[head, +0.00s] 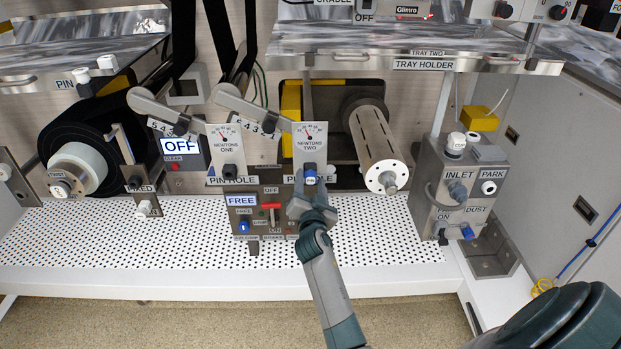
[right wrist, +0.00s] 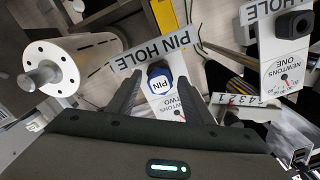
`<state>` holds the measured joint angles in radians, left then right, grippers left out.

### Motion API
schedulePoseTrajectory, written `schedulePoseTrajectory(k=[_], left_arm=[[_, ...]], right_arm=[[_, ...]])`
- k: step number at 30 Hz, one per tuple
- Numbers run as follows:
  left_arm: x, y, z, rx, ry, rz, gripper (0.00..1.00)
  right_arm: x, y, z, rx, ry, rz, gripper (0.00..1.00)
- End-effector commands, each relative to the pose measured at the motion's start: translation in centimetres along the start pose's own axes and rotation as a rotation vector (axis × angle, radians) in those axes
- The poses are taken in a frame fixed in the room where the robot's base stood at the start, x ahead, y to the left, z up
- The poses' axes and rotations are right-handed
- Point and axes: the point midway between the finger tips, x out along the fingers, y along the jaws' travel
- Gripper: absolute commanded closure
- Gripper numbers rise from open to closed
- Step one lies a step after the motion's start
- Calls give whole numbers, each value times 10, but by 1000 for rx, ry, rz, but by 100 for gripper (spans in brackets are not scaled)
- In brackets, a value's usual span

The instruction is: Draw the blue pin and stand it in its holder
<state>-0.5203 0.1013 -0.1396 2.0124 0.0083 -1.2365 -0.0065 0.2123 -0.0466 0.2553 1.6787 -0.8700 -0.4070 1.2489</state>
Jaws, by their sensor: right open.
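The blue pin (head: 310,178) sits in the pin hole at the foot of the white "NEWTONS TWO" plate (head: 310,146). A label reading "PIN" (head: 65,84) shows at the far left by a dark block; I cannot tell whether this is the holder. My left gripper is out of view.
A metal roller (head: 378,146) projects just right of my right gripper. The control box with a red lever (head: 270,207) lies below left. The "NEWTONS ONE" plate (head: 227,150) stands to the left. The perforated white bench (head: 110,240) is largely clear.

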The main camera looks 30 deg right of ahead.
Motion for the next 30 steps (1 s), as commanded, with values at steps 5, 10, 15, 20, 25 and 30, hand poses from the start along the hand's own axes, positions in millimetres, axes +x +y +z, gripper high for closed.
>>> schedulePoseTrajectory(k=[5,10,15,20,25,30], left_arm=[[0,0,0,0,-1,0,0],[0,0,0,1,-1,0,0],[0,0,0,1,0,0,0],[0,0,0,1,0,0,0],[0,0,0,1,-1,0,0],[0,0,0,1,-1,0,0]], right_arm=[[0,0,0,0,0,0,54],[0,0,0,0,0,0,78],[0,0,0,0,1,0,97],[-1,0,0,0,0,0,97],[-2,0,0,1,0,0,97],[-4,0,0,1,0,0,97]])
